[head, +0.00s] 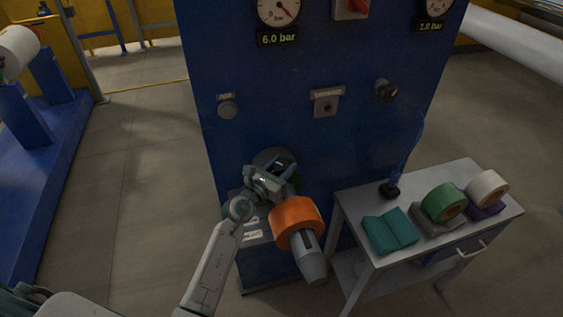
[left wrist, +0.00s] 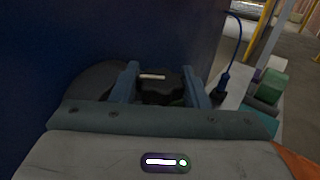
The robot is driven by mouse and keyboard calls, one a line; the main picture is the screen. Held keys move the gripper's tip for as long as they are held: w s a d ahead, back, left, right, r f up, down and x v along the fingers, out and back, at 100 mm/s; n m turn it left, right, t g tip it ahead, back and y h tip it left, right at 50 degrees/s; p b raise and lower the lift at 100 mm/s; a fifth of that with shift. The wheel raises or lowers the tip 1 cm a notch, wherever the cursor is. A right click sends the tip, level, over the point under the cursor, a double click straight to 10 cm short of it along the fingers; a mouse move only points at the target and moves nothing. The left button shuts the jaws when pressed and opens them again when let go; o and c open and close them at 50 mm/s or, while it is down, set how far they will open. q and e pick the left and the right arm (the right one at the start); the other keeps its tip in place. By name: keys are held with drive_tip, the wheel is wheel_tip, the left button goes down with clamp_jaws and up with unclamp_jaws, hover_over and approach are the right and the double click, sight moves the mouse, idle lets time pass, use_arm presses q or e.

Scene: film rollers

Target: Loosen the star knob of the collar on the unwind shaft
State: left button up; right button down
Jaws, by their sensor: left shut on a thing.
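My left gripper (head: 279,172) is at the unwind shaft on the front of the blue cabinet, behind the orange roll (head: 296,220). In the left wrist view its two fingers (left wrist: 164,88) stand on either side of the dark star knob (left wrist: 160,85), shut on it. A pale bar mark shows on top of the knob. The collar is mostly hidden by the gripper in the head view. The grey shaft end (head: 313,265) sticks out of the orange roll toward the lower right. My right gripper is not in view.
The blue cabinet (head: 290,115) carries gauges and knobs. Open floor lies to the left.

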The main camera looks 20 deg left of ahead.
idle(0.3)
use_arm(q)
drive_tip(key=o, duration=1)
drive_tip(key=shift+s, duration=0.1)
drive_tip(key=b+v, duration=0.2)
drive_tip(key=v, duration=0.8)
drive_tip(key=shift+s, duration=0.3)
